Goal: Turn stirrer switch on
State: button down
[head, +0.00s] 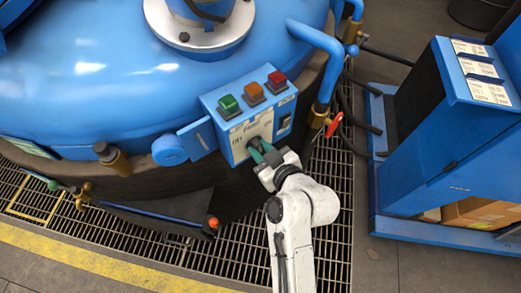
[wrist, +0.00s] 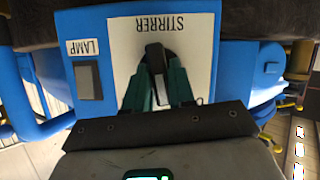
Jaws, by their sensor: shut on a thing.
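The stirrer switch is a dark rotary knob (wrist: 154,58) on a white plate (wrist: 118,42) marked STIRRER, which appears upside down in the wrist view. The plate sits on the front of a blue control box (head: 229,142) in the head view. My gripper (head: 261,151) is at the plate's lower part and hides most of the knob there. In the wrist view its teal fingers (wrist: 158,82) are shut on the knob, one on each side. The knob's handle looks nearly upright in that view. Small lettering around the knob is too blurred to read surely.
Green (head: 229,105), orange (head: 254,92) and red (head: 277,80) buttons top the box. A lamp switch (wrist: 88,81) sits beside the stirrer plate. The blue furnace lid (head: 110,60) lies behind, a red-handled valve (head: 334,124) and blue cabinet (head: 440,130) to the right.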

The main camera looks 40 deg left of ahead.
jog(key=m+g, duration=0.1)
jog(key=m, duration=0.1)
jog(key=m+g+y+b, duration=0.1)
jog(key=m+g, duration=0.1)
jog(key=m+g+b, duration=0.1)
jog(key=m, duration=0.2)
jog(key=shift+w+d+f+g+y, duration=0.1)
jog(key=shift+w+f+g+y, duration=0.1)
jog(key=shift+w+g+y, duration=0.2)
dwell(0.4)
jog(key=c, duration=1)
grip_release()
jog(key=shift+c, duration=0.2)
jog(key=b+v, duration=0.1)
jog(key=v, duration=0.9)
jog(key=shift+d, duration=0.4)
jog(key=shift+w+r, duration=0.1)
